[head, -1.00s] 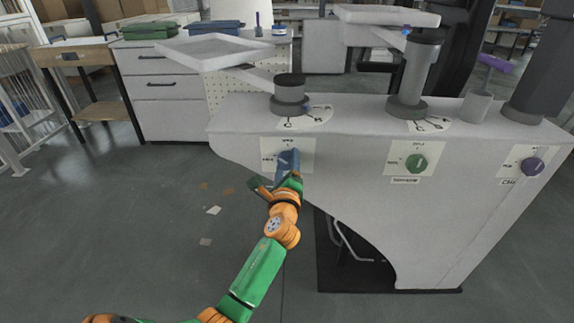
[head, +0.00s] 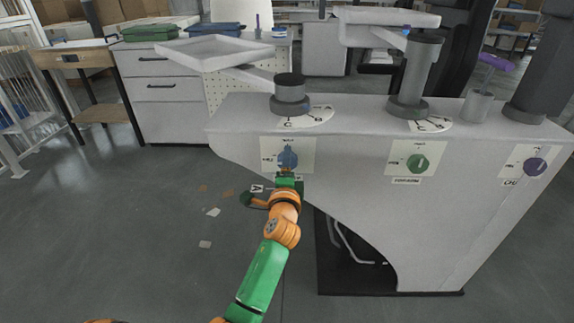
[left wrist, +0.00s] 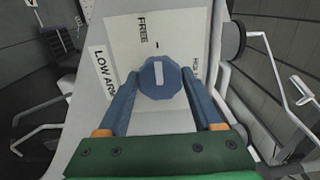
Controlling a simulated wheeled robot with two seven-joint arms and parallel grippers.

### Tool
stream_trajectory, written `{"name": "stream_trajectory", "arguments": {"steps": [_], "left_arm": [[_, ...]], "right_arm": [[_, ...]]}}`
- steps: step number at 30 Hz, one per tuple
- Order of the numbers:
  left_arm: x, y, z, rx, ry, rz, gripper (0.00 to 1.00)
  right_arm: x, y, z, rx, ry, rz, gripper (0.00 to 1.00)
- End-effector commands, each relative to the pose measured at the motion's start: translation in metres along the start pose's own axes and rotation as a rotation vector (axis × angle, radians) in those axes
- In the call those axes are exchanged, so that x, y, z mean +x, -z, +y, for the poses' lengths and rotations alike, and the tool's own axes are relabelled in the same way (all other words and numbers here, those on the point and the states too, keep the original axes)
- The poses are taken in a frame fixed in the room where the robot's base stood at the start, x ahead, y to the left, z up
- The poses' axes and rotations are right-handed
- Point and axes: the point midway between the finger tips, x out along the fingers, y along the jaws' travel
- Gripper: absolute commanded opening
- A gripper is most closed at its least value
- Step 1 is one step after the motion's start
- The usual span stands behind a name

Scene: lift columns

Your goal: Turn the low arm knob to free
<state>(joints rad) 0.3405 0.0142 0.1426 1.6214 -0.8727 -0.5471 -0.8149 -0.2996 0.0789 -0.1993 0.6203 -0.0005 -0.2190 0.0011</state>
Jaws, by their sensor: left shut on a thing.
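The low arm knob (head: 287,157) is blue and sits on a white label plate (head: 303,165) on the left of the column housing's front. In the left wrist view the blue knob (left wrist: 159,78) is round-sided with a white mark that runs up and down, towards the word FREE on the plate (left wrist: 142,50). A LOW ARM label (left wrist: 104,82) stands at its left. My left gripper (head: 287,172) faces the plate from below. Its two blue fingers (left wrist: 158,98) are shut on the knob, one on each side. My right gripper is not in view.
The floor at left is clear apart from small scraps.

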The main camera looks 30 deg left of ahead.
Motion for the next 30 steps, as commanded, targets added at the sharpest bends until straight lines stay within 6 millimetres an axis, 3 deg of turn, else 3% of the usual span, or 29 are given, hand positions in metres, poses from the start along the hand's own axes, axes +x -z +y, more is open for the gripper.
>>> {"name": "stream_trajectory", "arguments": {"steps": [15, 16, 18, 19, 27, 30], "left_arm": [[-0.001, 0.000, 0.004, -0.017, -0.010, -0.001, 0.11], [-0.001, 0.000, 0.004, -0.017, -0.010, -0.001, 0.72], [0.000, 0.000, 0.004, -0.017, -0.009, -0.001, 0.91], [0.000, 0.000, 0.004, -0.017, -0.008, -0.001, 0.96], [-0.001, 0.000, 0.001, -0.016, -0.004, 0.000, 0.96], [-0.013, 0.000, 0.001, -0.015, -0.005, 0.001, 0.96]], "right_arm": [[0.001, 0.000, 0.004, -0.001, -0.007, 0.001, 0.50], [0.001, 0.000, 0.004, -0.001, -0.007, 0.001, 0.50], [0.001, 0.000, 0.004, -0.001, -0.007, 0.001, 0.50], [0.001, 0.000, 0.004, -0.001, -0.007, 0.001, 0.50], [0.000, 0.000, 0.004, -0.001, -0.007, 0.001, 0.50], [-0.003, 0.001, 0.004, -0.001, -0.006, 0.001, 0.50]]}}
